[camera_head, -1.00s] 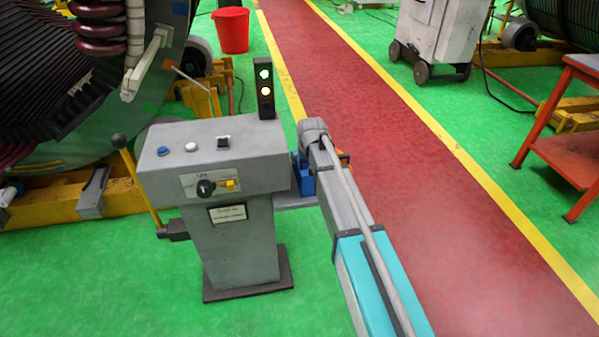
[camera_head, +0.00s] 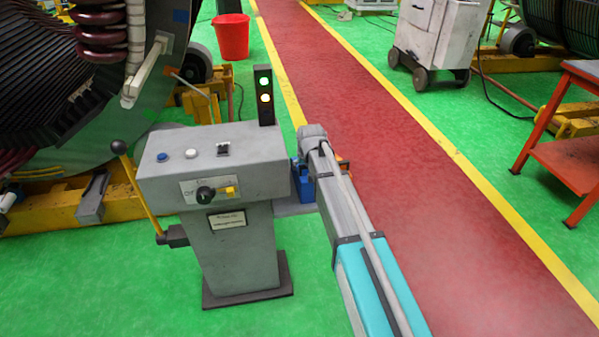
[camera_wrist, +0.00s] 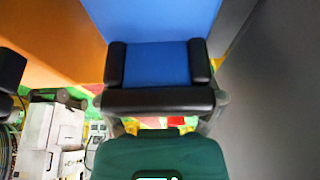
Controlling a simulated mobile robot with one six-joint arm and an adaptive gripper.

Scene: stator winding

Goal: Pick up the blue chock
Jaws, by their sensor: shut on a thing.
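The blue chock (camera_wrist: 158,62) fills the top middle of the wrist view, between the two black finger pads of my gripper (camera_wrist: 157,64). The pads press on its left and right sides, and its upper part runs out of the picture. In the head view the blue chock (camera_head: 301,178) shows as a small blue patch between the grey console and my arm. It sits at a small grey shelf beside the console, partly hidden by my arm. My gripper's fingers are hidden there. I cannot tell whether the chock still touches the shelf.
An orange block (camera_wrist: 55,38) stands close left of the chock in the wrist view; a grey surface is close on the right. The grey console (camera_head: 212,165) with a signal light (camera_head: 264,95) stands left of my arm. The red walkway (camera_head: 400,150) is clear.

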